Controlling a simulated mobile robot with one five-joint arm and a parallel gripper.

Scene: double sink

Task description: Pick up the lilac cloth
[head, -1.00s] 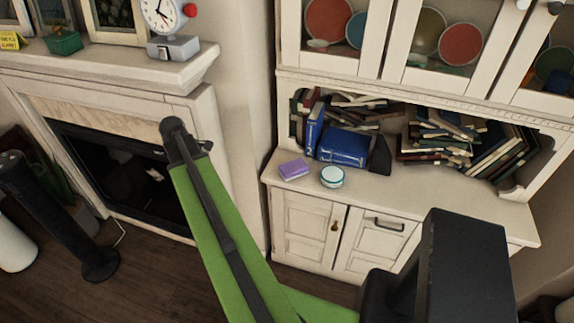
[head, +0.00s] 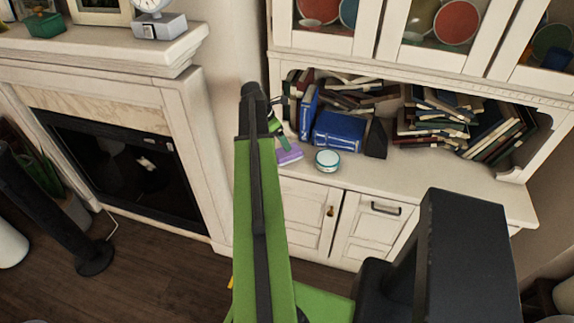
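The lilac cloth (head: 290,156) is a small folded block lying on the left end of the cabinet's counter. My gripper (head: 282,143) shows as a small green and dark shape beyond the end of my green arm, at the cloth's upper left edge. It partly covers the cloth. I cannot tell whether it touches the cloth or hangs above it. The fingers are too small and too hidden by the arm to tell whether they are open or shut.
A round white and teal tin (head: 327,161) stands just right of the cloth. Blue books (head: 339,131) and a dark bookend (head: 376,138) stand behind. The counter (head: 440,180) is clear to the right. A fireplace (head: 130,165) stands at the left.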

